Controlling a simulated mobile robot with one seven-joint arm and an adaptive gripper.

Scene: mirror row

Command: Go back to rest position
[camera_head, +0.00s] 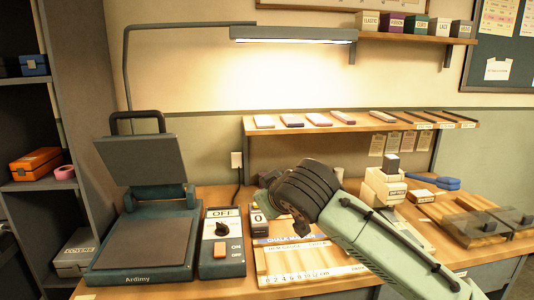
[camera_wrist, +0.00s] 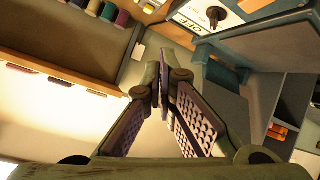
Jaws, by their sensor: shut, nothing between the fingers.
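My gripper (camera_wrist: 162,72) fills the middle of the wrist view. Its two ridged fingers slant in and meet at their tips, shut with nothing between them. In the head view my arm reaches in from the bottom right over the workbench. Its dark wrist end hangs above the bench near the wooden board, and the fingers are mostly hidden there.
An open press (camera_head: 140,240) stands at the left beside a switch box (camera_head: 221,245). A wooden board (camera_head: 285,262) lies below my wrist. White blocks (camera_head: 384,187) stand right of my arm. A raised shelf (camera_head: 350,124) runs behind; a lamp (camera_head: 292,34) hangs above.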

